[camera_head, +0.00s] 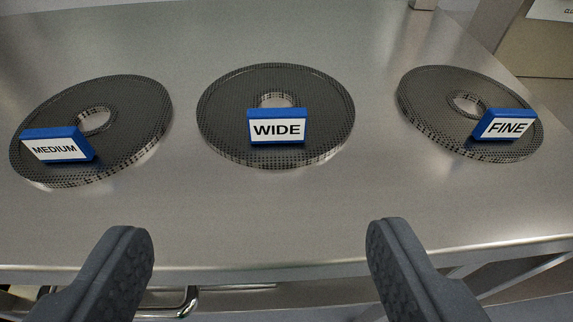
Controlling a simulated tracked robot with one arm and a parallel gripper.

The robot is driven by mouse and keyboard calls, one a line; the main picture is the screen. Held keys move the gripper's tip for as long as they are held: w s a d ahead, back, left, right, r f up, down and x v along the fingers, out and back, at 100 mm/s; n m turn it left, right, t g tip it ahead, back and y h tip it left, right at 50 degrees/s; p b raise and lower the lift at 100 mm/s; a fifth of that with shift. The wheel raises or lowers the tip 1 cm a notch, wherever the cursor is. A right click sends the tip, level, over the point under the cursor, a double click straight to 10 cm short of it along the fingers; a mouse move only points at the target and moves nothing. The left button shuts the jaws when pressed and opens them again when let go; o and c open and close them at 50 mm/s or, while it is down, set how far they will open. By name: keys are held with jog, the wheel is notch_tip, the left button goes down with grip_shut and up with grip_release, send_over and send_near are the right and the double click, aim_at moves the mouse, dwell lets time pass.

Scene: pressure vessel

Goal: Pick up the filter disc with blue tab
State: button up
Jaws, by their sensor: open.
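Three round, dark grey perforated filter discs with a centre hole lie flat on the metal table, each with a blue tab. The left disc (135,100) has a blue tab (57,145) reading MEDIUM. The middle disc (225,105) has a blue tab (277,127) reading WIDE. The right disc (430,85) has a blue tab (505,125) reading FINE. My gripper (260,235) is open and empty. Its two dark fingers are wide apart at the bottom of the view, on the near side of the discs, and touch none of them. The middle disc lies straight ahead between the fingers.
The shiny metal table (270,215) is bare around and between the discs. Its front edge runs across the lower part of the view. A curved metal handle or bar (185,303) shows below that edge. A beige box-like object (540,40) stands at the far right.

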jog(key=b, duration=0.1)
send_near(278, 130)
jog(key=x, duration=0.3)
jog(key=shift+w+a, duration=0.2)
jog(key=shift+a, duration=0.2)
jog(key=shift+d+b+x, duration=0.25)
jog(key=shift+b+x, duration=0.1)
jog(key=shift+x, duration=0.75)
jog(key=shift+d+b+x, duration=0.2)
jog(key=shift+b+x, duration=0.1)
jog(key=shift+x, duration=0.75)
jog(key=shift+w+f, duration=0.3)
jog(key=shift+w, duration=0.15)
jog(key=c, duration=1.1)
